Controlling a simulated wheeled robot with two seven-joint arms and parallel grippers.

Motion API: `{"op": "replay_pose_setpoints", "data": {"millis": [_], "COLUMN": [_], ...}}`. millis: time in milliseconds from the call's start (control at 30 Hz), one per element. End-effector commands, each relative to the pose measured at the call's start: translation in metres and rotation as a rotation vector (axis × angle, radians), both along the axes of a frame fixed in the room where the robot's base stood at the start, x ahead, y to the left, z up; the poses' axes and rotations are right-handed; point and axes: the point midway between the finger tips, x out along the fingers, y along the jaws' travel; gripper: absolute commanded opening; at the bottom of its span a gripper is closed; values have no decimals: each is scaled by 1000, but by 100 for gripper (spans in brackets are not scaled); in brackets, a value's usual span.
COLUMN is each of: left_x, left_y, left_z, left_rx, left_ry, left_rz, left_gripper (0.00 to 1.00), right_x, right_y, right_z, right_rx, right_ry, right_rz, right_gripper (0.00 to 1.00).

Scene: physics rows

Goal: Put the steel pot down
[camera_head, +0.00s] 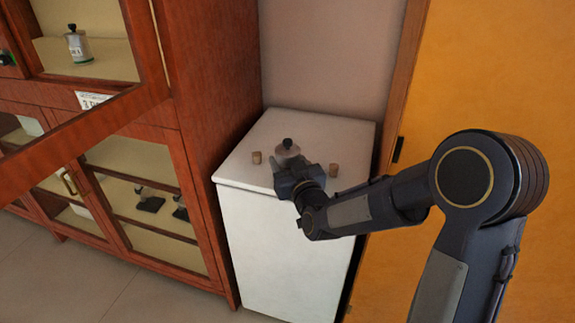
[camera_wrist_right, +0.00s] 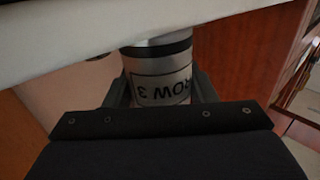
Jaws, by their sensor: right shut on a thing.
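The steel pot (camera_head: 287,153) is small and silvery with a black knob, and is upright over the white cabinet's top. My right gripper (camera_head: 287,164) is shut on it from the front and hides its lower part in the head view. In the right wrist view the pot (camera_wrist_right: 160,72) sits between the two fingers of the right gripper (camera_wrist_right: 162,88), with a "ROW 3" label that appears upside down. I cannot tell whether its base touches the white top (camera_head: 318,133). My left gripper is not in view.
An orange panel (camera_head: 490,70) is at right.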

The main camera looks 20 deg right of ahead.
Motion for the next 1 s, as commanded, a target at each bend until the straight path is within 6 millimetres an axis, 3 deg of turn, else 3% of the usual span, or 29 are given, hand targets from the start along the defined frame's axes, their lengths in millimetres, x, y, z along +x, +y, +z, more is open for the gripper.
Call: {"op": "replay_pose_setpoints", "data": {"millis": [400, 433, 567, 1000], "left_x": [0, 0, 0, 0], "left_y": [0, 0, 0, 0], "left_z": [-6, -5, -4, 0], "left_rx": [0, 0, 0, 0], "left_ry": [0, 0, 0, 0], "left_rz": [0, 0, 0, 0], "left_gripper": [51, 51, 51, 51], "right_x": [0, 0, 0, -6], "right_y": [0, 0, 0, 0], "right_z": [-5, -5, -5, -1], "right_rx": [1, 0, 0, 1], "right_ry": [-6, -3, -2, -3], "right_rz": [0, 0, 0, 0], "right_gripper": [19, 53, 70, 72]}}
